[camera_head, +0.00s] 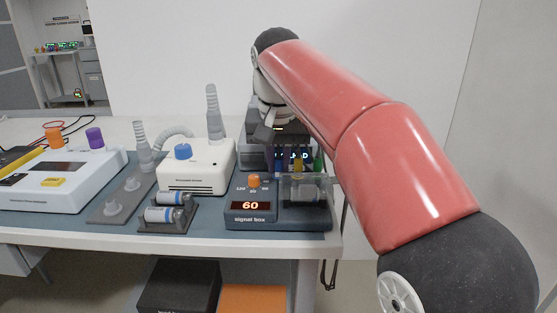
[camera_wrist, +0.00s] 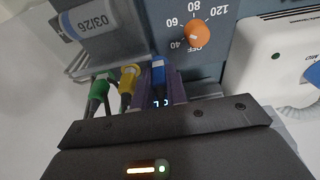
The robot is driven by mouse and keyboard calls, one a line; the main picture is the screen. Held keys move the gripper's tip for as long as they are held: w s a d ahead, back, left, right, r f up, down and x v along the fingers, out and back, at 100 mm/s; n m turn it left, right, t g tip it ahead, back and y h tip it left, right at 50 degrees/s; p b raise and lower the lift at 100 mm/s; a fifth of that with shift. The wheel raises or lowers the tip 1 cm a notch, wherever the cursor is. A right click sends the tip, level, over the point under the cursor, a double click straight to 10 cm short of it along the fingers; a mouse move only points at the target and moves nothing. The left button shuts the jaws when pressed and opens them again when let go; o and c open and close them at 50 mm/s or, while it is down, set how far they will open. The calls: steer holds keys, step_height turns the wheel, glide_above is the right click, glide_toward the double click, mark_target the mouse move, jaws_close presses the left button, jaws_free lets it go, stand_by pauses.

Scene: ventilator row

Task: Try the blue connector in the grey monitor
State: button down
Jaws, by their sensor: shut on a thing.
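The grey monitor (camera_head: 306,155) stands at the right rear of the table, its lit lettering partly covered. My gripper (camera_wrist: 161,82) is in front of it; in the wrist view its purple fingers are shut on the blue connector (camera_wrist: 158,70). The yellow connector (camera_wrist: 128,80) and green connector (camera_wrist: 98,92) are beside it, with cables running toward the monitor. In the head view the yellow (camera_head: 298,165) and green (camera_head: 318,162) connectors show below the lettering. My gripper body hides most of the monitor in the wrist view. I cannot tell whether the blue connector is seated.
The signal box (camera_head: 250,208) reads 60, with an orange knob (camera_wrist: 197,32). A labelled cylinder (camera_wrist: 92,18) lies close to the connectors. A white device (camera_head: 196,170) with a blue knob stands to the left. The table's right edge (camera_head: 335,240) is close.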

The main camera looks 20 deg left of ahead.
steer(key=c, duration=1.3)
jaws_free()
steer(key=p+v, duration=0.3)
steer(key=v, duration=0.4)
steer(key=s+d, duration=0.2)
steer(key=d, duration=0.9)
steer(key=s+d+f+m+t, duration=0.1)
steer(key=s+d+f, duration=0.4)
steer(key=d+f, duration=0.1)
steer(key=s+d+f+m+t, duration=0.1)
steer(key=s+d+f, duration=0.5)
steer(key=f, duration=0.1)
steer(key=s+d+f+t, duration=0.1)
steer(key=s+d+f, duration=0.5)
steer(key=f, duration=0.1)
steer(key=shift+m+h, duration=0.3)
steer(key=shift+m, duration=0.1)
